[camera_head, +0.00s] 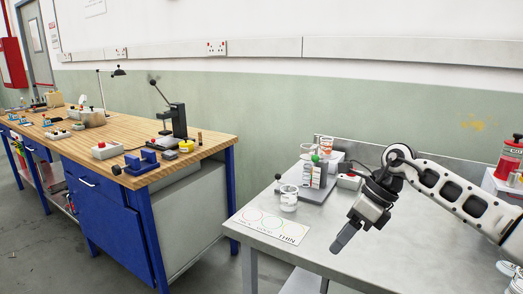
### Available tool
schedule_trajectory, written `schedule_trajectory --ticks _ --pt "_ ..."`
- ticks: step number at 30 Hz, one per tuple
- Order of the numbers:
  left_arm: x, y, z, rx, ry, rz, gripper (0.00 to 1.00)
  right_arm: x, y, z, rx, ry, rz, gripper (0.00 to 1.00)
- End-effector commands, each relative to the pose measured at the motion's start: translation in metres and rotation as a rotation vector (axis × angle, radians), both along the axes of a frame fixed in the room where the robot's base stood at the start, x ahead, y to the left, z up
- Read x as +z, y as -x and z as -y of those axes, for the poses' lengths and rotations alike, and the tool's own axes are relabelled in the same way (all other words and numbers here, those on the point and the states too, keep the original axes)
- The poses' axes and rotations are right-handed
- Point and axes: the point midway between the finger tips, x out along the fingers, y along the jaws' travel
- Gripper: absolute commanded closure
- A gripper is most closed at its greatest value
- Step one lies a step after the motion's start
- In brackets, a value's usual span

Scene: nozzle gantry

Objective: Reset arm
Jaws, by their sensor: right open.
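My right arm comes in from the right edge over the grey metal table (297,251). My right gripper (341,240) hangs above the table's front part, pointing down and to the left. It is open, and I see nothing between its fingers. My left gripper is not in view.
A white card with circles and the word THIN (268,226) lies at the table's left. A white cup (289,198) and a small device on a grey base (316,181) stand behind it. A wooden workbench (210,140) with tools is at left.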

Motion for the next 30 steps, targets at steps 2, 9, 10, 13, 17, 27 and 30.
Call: schedule_trajectory --ticks 2,9,10,13,17,27,30 --pt "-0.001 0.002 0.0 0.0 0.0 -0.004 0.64 -0.024 0.018 -0.048 -0.001 -0.169 -0.048 0.49" --pt "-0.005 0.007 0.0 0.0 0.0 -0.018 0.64 -0.034 0.083 -0.179 -0.272 -0.888 -0.358 0.49" --pt "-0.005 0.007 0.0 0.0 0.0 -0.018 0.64 -0.031 0.088 -0.186 -0.331 -0.972 -0.41 0.49" --pt "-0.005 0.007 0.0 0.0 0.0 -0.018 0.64 -0.025 0.096 -0.193 -0.568 -1.227 -0.605 0.49" --pt "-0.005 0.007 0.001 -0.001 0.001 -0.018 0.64 -0.037 0.098 -0.172 -0.95 -1.491 -0.883 0.49" --pt "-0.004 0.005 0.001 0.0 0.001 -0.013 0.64 -0.176 0.177 -0.06 2.104 1.661 1.541 0.49" --pt "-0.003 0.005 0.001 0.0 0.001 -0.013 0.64 -0.206 0.215 -0.042 2.051 1.402 1.441 0.49"
